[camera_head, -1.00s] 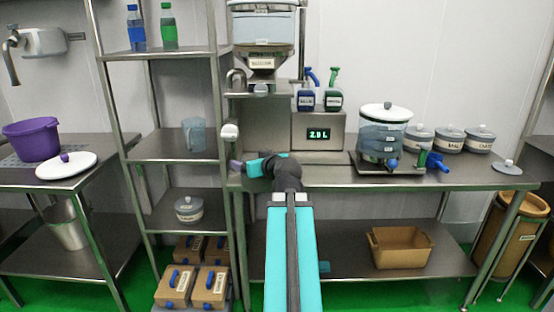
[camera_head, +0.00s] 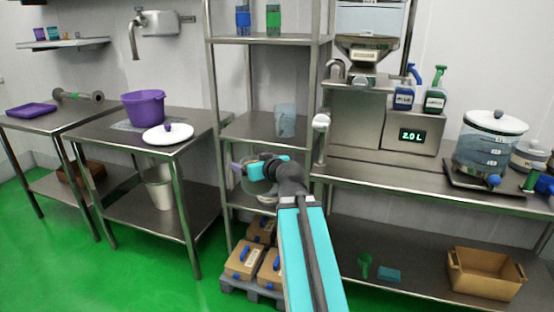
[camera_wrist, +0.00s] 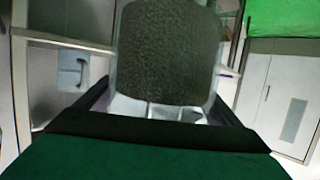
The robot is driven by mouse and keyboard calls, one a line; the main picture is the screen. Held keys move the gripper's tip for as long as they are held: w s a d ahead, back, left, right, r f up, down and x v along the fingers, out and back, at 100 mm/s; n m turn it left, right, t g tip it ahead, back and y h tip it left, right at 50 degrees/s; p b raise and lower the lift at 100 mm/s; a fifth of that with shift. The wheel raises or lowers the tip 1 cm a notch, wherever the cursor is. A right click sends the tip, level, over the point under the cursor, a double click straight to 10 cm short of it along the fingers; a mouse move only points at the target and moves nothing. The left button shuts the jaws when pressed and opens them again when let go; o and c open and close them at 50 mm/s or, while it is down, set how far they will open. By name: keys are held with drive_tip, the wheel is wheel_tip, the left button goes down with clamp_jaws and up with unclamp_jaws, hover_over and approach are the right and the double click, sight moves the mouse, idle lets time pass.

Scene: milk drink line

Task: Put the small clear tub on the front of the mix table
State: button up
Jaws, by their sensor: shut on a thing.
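The small clear tub (camera_wrist: 167,55) fills the upper middle of the wrist view; it has see-through walls and a dark, speckled surface. My gripper (camera_wrist: 163,112) is shut on it, with a finger at each side. In the head view my gripper (camera_head: 247,168) is in front of the shelf rack, and the tub there is small and mostly lost against the shelf. No label shows which table is the mix table.
The steel rack (camera_head: 238,128) holds a clear jug (camera_head: 285,120), with boxes (camera_head: 245,260) below. The right bench (camera_head: 400,181) holds a dispenser reading 2.0 L (camera_head: 412,135) and a lidded clear vessel (camera_head: 487,145). Green floor (camera_head: 130,270) is open at front left.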

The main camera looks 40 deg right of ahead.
drive_tip(key=w+a, duration=0.4)
drive_tip(key=a, duration=1)
drive_tip(key=w+a+n+y, duration=0.1)
drive_tip(key=w+a, duration=0.3)
drive_tip(key=a, duration=1)
drive_tip(key=shift+f+y, duration=0.3)
drive_tip(key=shift+f, duration=0.1)
drive_tip(key=shift+d, duration=1.4)
drive_tip(key=shift+a, duration=0.1)
